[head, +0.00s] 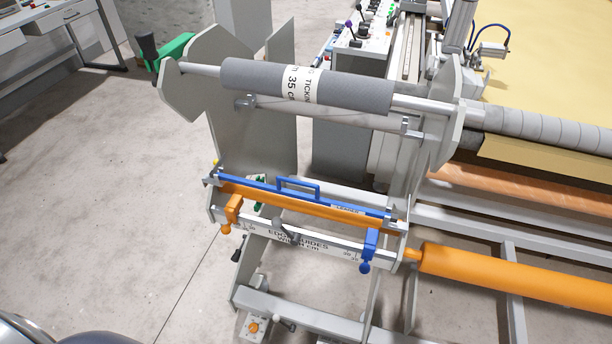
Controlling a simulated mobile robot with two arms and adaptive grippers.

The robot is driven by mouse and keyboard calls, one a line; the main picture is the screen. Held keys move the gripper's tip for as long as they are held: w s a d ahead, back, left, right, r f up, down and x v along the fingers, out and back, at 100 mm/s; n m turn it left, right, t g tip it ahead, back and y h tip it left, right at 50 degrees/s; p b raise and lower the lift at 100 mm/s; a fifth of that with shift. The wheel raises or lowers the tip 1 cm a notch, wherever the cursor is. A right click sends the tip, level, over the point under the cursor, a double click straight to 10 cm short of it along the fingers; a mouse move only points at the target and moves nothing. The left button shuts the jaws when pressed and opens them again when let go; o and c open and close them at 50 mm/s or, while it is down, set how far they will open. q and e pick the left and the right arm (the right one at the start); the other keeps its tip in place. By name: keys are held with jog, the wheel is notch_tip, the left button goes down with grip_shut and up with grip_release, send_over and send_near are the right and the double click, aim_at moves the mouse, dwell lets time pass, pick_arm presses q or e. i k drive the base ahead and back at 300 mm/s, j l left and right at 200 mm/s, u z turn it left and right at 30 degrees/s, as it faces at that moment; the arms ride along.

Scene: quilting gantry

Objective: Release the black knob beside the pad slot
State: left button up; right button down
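A small black knob (236,255) sticks out at the left side of the lower frame, below the edge guide bar. A larger black handle (147,45) stands on a green crank arm (176,56) at the upper left of the gantry. I cannot tell which of these is beside the pad slot, and I cannot make out a pad slot. Neither of my grippers is in view.
A grey fabric roll (345,89) lies across the upper brackets. Below are a blue bar with a handle (299,184), an orange clamp (231,208) and a blue clamp (369,248). An orange roller (520,277) extends right. The floor (100,220) at left is clear.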

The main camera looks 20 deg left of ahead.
aim_at(144, 40)
jog(key=k+j+u, duration=0.15)
jog(key=j+u, duration=0.3)
jog(key=k+j+u, duration=0.1)
jog(key=j+u, duration=0.15)
jog(key=u, duration=0.25)
